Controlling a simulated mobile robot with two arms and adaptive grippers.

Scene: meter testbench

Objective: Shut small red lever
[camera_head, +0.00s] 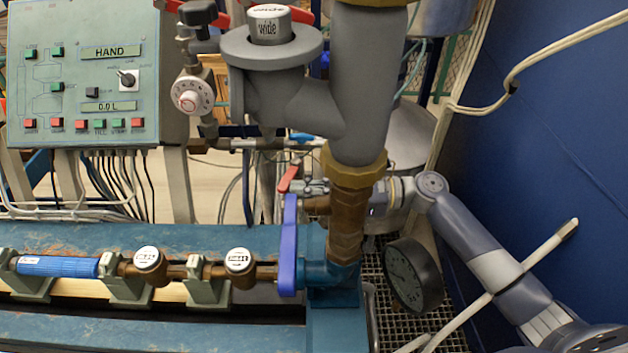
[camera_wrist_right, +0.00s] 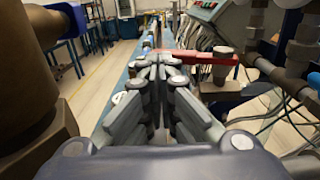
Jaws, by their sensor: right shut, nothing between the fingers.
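The small red lever (camera_head: 288,178) sits behind the long blue lever, left of the brass pipe, in the head view. In the right wrist view the red lever (camera_wrist_right: 205,57) lies roughly crosswise, running right from near the fingertips to a grey valve body. My right gripper (camera_head: 312,186) reaches in from the right behind the brass pipe, which hides part of it. Its fingers (camera_wrist_right: 160,65) are shut and empty, with the tips close beside the red lever; I cannot tell whether they touch. My left gripper is not in view.
The thick grey and brass vertical pipe (camera_head: 350,215) stands in front of my right wrist. The blue lever (camera_head: 289,245) hangs close by. A round black gauge (camera_head: 412,275) sits below my arm. A control panel (camera_head: 85,80) is at upper left; a blue wall (camera_head: 560,130) bounds the right.

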